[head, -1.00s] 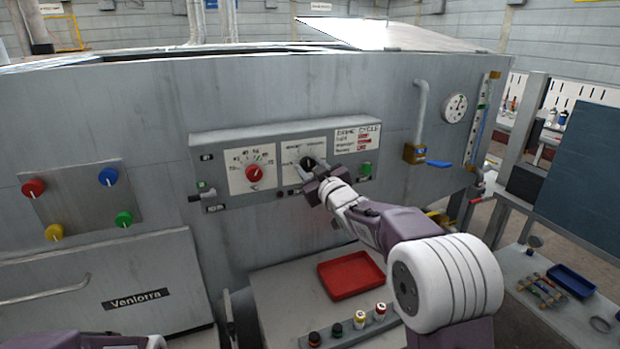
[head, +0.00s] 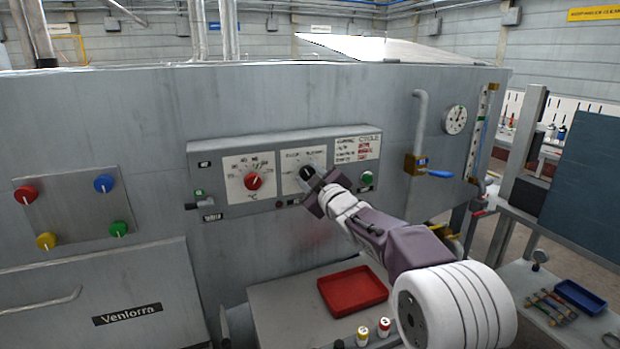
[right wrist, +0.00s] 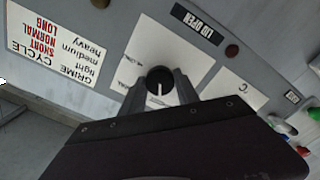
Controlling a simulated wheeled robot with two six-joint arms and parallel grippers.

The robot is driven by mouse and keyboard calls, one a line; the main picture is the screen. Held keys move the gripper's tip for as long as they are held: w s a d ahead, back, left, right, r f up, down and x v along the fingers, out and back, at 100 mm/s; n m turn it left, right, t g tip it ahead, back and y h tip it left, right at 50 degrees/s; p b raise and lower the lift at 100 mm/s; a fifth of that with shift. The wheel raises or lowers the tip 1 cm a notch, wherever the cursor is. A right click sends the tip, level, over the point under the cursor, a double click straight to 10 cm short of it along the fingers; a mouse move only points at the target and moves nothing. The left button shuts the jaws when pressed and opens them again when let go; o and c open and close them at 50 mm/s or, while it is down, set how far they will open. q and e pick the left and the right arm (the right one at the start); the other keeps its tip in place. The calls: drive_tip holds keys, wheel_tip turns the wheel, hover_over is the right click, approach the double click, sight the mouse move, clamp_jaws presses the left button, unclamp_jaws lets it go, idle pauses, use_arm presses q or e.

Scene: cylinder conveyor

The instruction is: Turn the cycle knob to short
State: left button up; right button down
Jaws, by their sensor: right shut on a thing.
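The cycle knob (right wrist: 160,80) is a round black knob with a white pointer line, on a white dial plate (right wrist: 160,45) in the control panel (head: 232,208). My right gripper (right wrist: 162,88) is at the knob, with one finger on each side of it, shut on it. In the head view my right gripper (head: 312,180) covers part of the knob and its dial. The lettering on the dial is too small to read for certain. My left gripper is out of view.
A red knob (head: 253,181) sits on the dial to the left. A green button (head: 367,177) and a grime and cycle chart (head: 357,148) are to the right. A red tray (head: 352,289) lies below, and a blue-handled valve (head: 438,174) is farther right.

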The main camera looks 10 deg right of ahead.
drive_tip(key=c, duration=0.9)
unclamp_jaws()
drive_tip(key=s+d+b, duration=0.1)
drive_tip(key=s, duration=0.8)
drive_tip(key=shift+d+b, duration=0.3)
drive_tip(key=shift+d, duration=0.05)
